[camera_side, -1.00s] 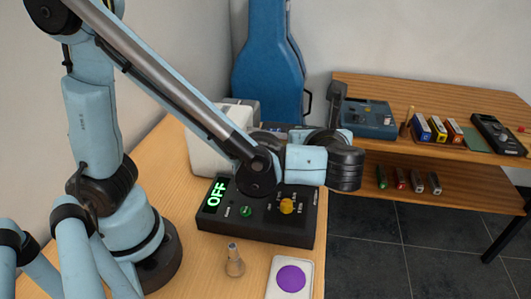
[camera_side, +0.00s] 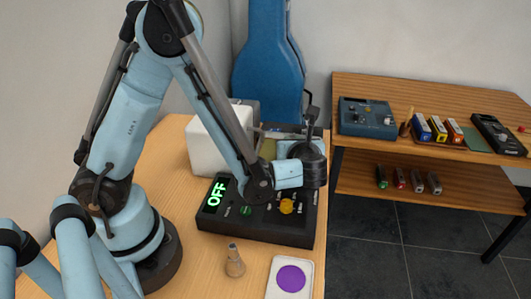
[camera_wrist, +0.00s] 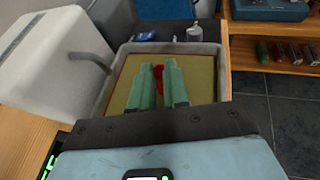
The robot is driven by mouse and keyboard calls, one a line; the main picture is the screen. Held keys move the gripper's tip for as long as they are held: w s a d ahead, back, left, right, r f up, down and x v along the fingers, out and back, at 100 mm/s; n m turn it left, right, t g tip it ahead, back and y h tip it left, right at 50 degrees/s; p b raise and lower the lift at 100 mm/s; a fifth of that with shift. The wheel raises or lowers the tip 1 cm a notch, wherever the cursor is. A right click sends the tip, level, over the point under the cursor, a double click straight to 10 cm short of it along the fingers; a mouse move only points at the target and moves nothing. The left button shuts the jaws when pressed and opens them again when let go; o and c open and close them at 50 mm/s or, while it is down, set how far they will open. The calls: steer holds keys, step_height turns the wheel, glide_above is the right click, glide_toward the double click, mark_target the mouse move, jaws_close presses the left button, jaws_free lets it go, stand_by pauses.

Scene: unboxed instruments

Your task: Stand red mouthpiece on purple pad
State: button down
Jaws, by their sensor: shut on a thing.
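My gripper (camera_wrist: 160,68) is shut on a red thing, which looks like the red mouthpiece (camera_wrist: 159,76), between its green fingers in the wrist view. They are over a shallow tray with a tan floor (camera_wrist: 128,78); I cannot tell whether the mouthpiece touches it. In the side view the fingertips and the mouthpiece are hidden or too small to make out behind my wrist. The purple pad (camera_side: 291,279) is a round disc on a white plate at the front edge of the wooden table, bare, and well in front of my gripper.
A black box with a green OFF display (camera_side: 257,211) stands between the tray and the pad. A small tan cone-shaped piece (camera_side: 235,262) stands left of the pad. A white box (camera_side: 207,148) and a blue case (camera_side: 268,60) are behind. A shelf (camera_side: 380,90) is at right.

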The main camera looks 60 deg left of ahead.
steer(key=shift+f, duration=0.2)
steer(key=shift+f, duration=0.1)
steer(key=c, duration=1.1)
jaws_free()
steer(key=shift+f, duration=0.1)
